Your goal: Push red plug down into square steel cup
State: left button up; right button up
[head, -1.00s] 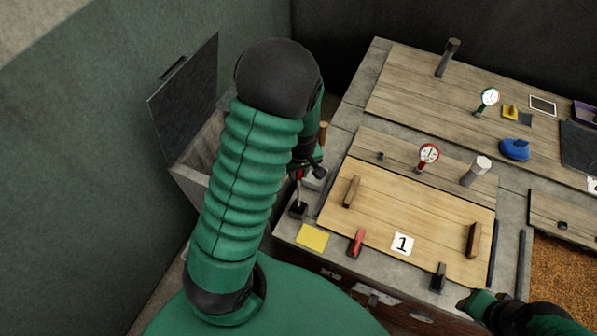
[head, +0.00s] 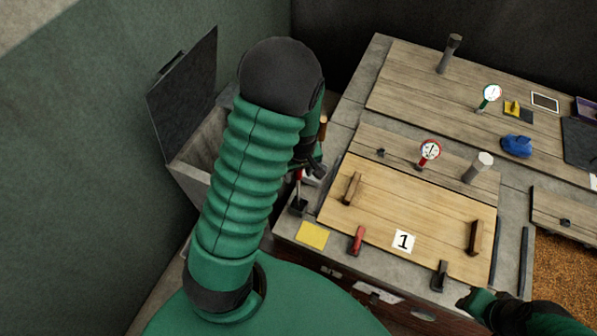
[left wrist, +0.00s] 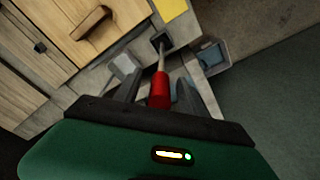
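A red handle (left wrist: 159,90) on a thin metal rod stands between the fingers of my left gripper (left wrist: 160,82). The rod runs to a dark square base (left wrist: 161,42), which shows in the head view (head: 299,206) at the bench's left edge. I take the handle for the red plug. The fingers look open, with a gap beside the handle. In the head view my left gripper (head: 316,168) is partly hidden by its arm. A pale grey square block (left wrist: 125,66), perhaps the steel cup, sits beside the handle; its opening is unclear. My right gripper (head: 476,300) is at lower right, its fingers unclear.
A dial gauge (head: 430,150) and grey post (head: 477,167) stand behind. An open bin (head: 190,175) stands left.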

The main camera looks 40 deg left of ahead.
pick_arm(q)
notch_tip(320, 180, up, 17)
jog(key=d+p, duration=0.1)
jog(key=shift+s+d+f, duration=0.2)
jog(key=shift+s+d, duration=0.2)
dwell(0.4)
jog(key=s+d+f+m+t, duration=0.1)
jog(key=s+d+f+m, duration=0.1)
jog(key=d+m, duration=0.4)
jog(key=s+d+f+m+t+h, duration=0.1)
jog(key=s+d+f+m, duration=0.1)
jog(key=d+m, duration=0.4)
jog(key=shift+d+f+m, duration=0.2)
jog(key=shift+f+m, duration=0.05)
jog(key=shift+m, duration=0.05)
jog(key=shift+w+a, duration=0.1)
jog(key=shift+a, duration=0.05)
jog(key=shift+c, duration=0.3)
